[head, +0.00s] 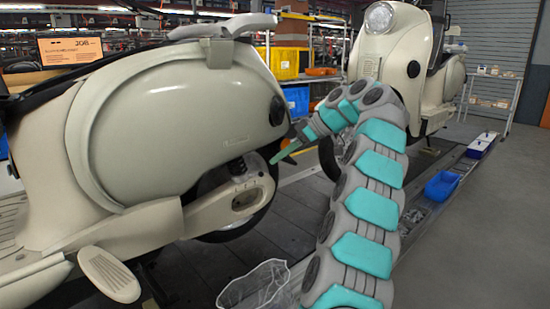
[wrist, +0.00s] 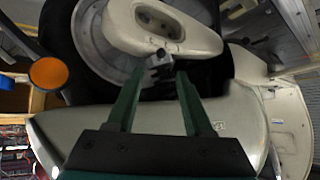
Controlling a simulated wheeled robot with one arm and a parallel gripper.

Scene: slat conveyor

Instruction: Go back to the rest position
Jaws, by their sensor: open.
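My gripper (head: 279,157) is at the rear wheel area of the cream scooter (head: 175,130) on the left in the head view. Its green fingers (wrist: 158,76) are apart in the wrist view, with nothing held between them. Just beyond the fingertips is a small grey metal fitting (wrist: 160,60) at the end of the scooter's cream swing arm (wrist: 135,28). I cannot tell whether the fingers touch it. My arm rises from the bottom of the head view and bends over to the left.
A second cream scooter (head: 398,60) stands behind my arm. A clear plastic bag (head: 255,285) lies by the conveyor's near edge. A blue tray (head: 441,186) and a white-and-blue box (head: 481,145) sit along the right edge. The grey floor (head: 480,245) at right is clear.

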